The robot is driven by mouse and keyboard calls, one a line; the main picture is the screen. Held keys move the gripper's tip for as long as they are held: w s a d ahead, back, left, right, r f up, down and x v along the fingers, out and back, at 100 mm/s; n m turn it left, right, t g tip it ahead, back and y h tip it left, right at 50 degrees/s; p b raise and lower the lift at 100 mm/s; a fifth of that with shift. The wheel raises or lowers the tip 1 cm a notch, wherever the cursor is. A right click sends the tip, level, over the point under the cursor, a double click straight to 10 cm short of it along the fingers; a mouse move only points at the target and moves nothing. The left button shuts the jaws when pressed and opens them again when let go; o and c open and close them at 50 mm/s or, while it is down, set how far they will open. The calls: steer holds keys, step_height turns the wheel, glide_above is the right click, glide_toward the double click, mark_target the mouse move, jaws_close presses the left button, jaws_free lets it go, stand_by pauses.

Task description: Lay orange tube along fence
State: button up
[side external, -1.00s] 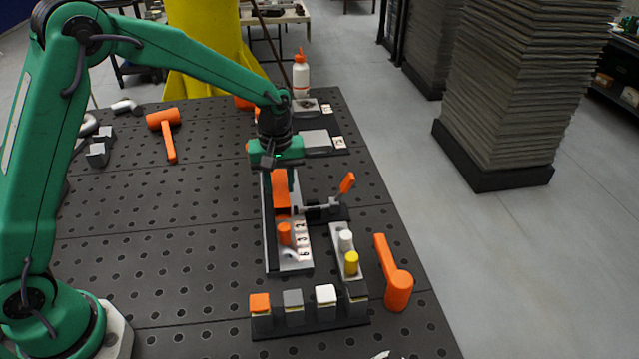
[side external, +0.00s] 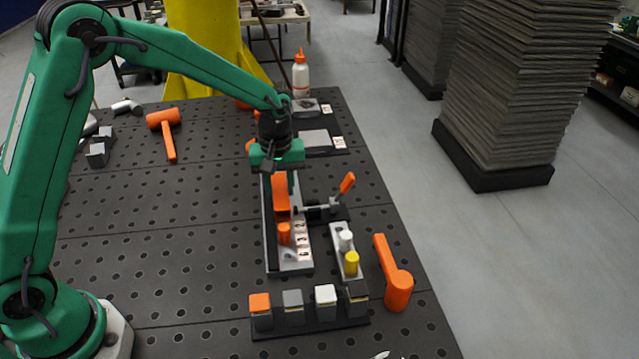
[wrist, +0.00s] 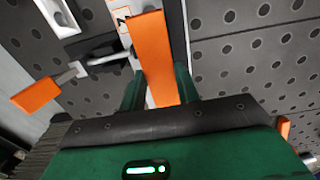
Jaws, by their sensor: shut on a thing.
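The orange tube (side external: 281,195) is a straight square-edged bar lying lengthwise over the long grey fixture (side external: 288,262). My gripper (side external: 281,181) is shut on it from above. In the wrist view the tube (wrist: 152,50) runs away from between the two green fingers of my gripper (wrist: 160,90). The fence appears to be the raised strip (side external: 267,225) along the fixture's left side. The tube is close beside it; I cannot tell whether they touch. The tube's far end is hidden by my gripper.
A toggle clamp (side external: 318,211) with an orange handle (side external: 347,183) stands right of the tube. An orange peg (side external: 284,233) stands on the fixture's near part. A rack of several blocks (side external: 293,308) is in front. An orange mallet (side external: 164,125) lies left; the left table is mostly clear.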

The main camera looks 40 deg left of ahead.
steer(key=shift+f, duration=0.9)
stand_by(0.4)
steer(key=o, duration=1.3)
steer(key=shift+r, duration=0.1)
steer(key=shift+r, duration=1.4)
steer(key=shift+r, duration=0.2)
steer(key=shift+r, duration=1.8)
